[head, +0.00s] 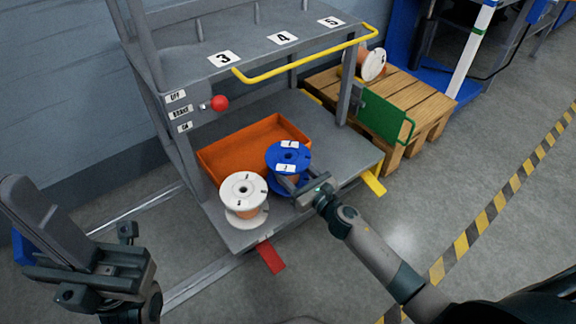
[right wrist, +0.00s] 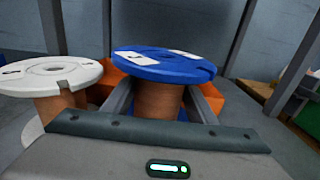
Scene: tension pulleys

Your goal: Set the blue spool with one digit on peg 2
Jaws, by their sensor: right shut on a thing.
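The blue spool (head: 288,156) stands on the lower shelf of the grey cart, with white labels on its top flange; their marks are too small to read surely. My right gripper (head: 290,183) is shut on it, with a finger on each side of its copper-coloured core, as the right wrist view shows on the blue spool (right wrist: 163,66). My left gripper (head: 75,235) is at the lower left, away from the spools; its jaw gap is not clear. The upper shelf (head: 257,45) carries labels 3, 4 and 5; peg 2 is not visible.
A white spool (head: 243,190) stands close left of the blue one. An orange bin (head: 254,146) lies behind them. A yellow rail (head: 305,56) edges the upper shelf above. A red knob (head: 220,103) sits on the left post. A wooden pallet (head: 410,92) with another spool stands right.

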